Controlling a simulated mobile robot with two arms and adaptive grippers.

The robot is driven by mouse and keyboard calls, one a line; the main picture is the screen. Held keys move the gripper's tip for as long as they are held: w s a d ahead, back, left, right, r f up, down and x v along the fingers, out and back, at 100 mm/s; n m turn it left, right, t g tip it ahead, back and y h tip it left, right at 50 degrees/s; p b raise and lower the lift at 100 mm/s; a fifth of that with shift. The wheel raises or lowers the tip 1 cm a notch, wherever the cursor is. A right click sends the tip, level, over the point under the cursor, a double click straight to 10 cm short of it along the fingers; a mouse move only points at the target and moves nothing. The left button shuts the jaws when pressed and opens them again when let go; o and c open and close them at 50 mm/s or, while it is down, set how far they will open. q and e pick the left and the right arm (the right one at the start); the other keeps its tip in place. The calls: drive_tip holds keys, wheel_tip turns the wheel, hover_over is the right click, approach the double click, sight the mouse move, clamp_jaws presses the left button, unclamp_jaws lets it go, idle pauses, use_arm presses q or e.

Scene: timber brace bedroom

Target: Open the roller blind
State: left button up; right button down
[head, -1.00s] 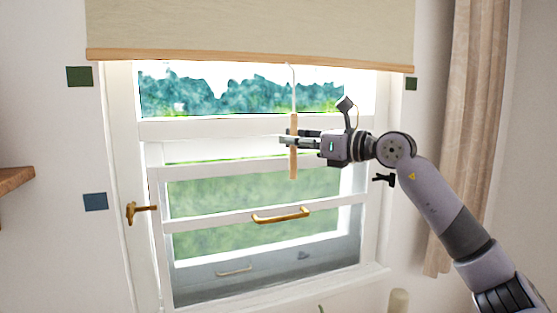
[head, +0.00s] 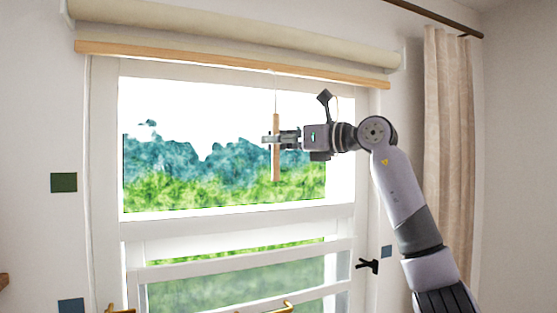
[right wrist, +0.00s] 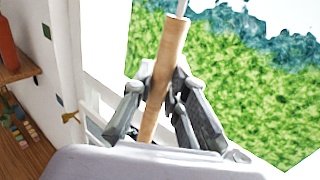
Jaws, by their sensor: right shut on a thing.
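The roller blind (head: 230,36) is almost fully rolled up at the top of the window, with its wooden bottom bar (head: 200,60) just under the roll. A wooden pull handle (head: 276,165) hangs on a thin cord from the bar's middle. My right gripper (head: 272,140) is shut on this handle, around its middle part, in front of the glass. The right wrist view shows the handle (right wrist: 170,50) slanted between the two fingers (right wrist: 158,108). My left gripper is not in view.
A dark window latch (head: 368,265) is near my right arm. A curtain (head: 447,150) hangs at the right. The right wrist view shows a wooden shelf (right wrist: 18,72).

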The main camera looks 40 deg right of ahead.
drive_tip(key=shift+r, duration=0.85)
drive_tip(key=c, duration=1.6)
unclamp_jaws()
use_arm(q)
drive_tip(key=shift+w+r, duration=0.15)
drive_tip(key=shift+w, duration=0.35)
use_arm(e)
drive_tip(key=shift+o, duration=0.2)
drive_tip(key=shift+f, duration=0.1)
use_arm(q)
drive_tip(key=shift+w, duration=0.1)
use_arm(e)
drive_tip(key=v, duration=1.2)
drive_tip(key=shift+d, duration=0.1)
